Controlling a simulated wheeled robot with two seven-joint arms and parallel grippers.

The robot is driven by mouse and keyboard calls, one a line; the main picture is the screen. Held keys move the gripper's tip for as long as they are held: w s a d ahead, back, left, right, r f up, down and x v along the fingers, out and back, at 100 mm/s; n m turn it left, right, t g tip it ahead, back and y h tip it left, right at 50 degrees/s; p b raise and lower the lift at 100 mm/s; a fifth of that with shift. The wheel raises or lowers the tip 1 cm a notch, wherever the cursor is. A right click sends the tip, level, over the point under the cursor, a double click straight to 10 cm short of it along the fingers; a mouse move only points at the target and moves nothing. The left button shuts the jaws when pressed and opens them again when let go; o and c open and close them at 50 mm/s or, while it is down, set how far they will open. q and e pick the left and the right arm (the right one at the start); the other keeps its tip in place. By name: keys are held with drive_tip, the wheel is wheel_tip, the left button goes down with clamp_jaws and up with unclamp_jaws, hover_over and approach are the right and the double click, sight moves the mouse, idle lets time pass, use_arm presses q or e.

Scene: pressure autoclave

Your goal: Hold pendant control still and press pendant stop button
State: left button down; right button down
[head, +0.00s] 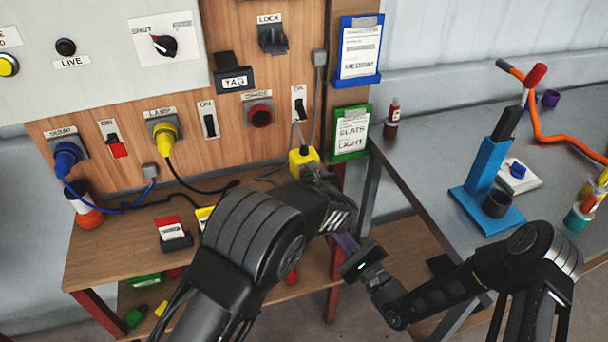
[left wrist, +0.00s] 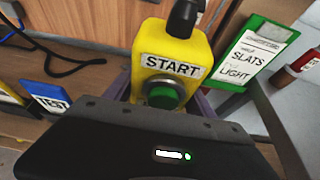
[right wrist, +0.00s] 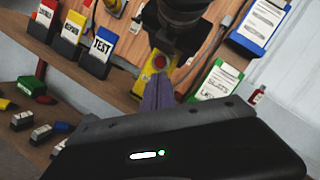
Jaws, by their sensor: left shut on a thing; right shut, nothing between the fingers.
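The yellow pendant control (head: 303,157) hangs by its cable in front of the wooden panel. In the left wrist view its START face and green button (left wrist: 162,95) face my left camera. My left gripper (left wrist: 165,105) has its purple fingers on both sides of the pendant, shut on it. In the right wrist view a red button (right wrist: 160,63), apparently the stop button, shows beside the left arm. My right gripper (right wrist: 157,95) is shut and empty, its purple tips just below that button in the picture; I cannot tell whether they touch. In the head view its fingers (head: 347,242) are below the pendant.
The panel carries switches, a yellow lamp plug (head: 164,136) and a blue plug (head: 68,157). A green SLATS LIGHT holder (head: 351,133) is right of the pendant. A wooden shelf (head: 110,245) runs below. The grey table (head: 420,165) at right holds a blue stand (head: 482,165).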

drive_tip(key=shift+d, duration=0.1)
drive_tip(key=s+g+y, duration=0.1)
drive_tip(key=g+y, duration=0.1)
drive_tip(key=a+r+n+g+y, duration=0.1)
drive_tip(key=g+y, duration=0.1)
drive_tip(key=s+r+n+g+y, duration=0.1)
drive_tip(key=g+y, duration=0.1)
drive_tip(key=y, duration=0.1)
drive_tip(key=shift+s+a, duration=0.3)
drive_tip(key=shift+a, duration=0.1)
drive_tip(key=shift+w, duration=0.1)
drive_tip(key=w+a, duration=0.2)
drive_tip(key=w, duration=0.6)
drive_tip(key=shift+a, duration=0.4)
drive_tip(key=shift+w, duration=0.25)
idle(1.7)
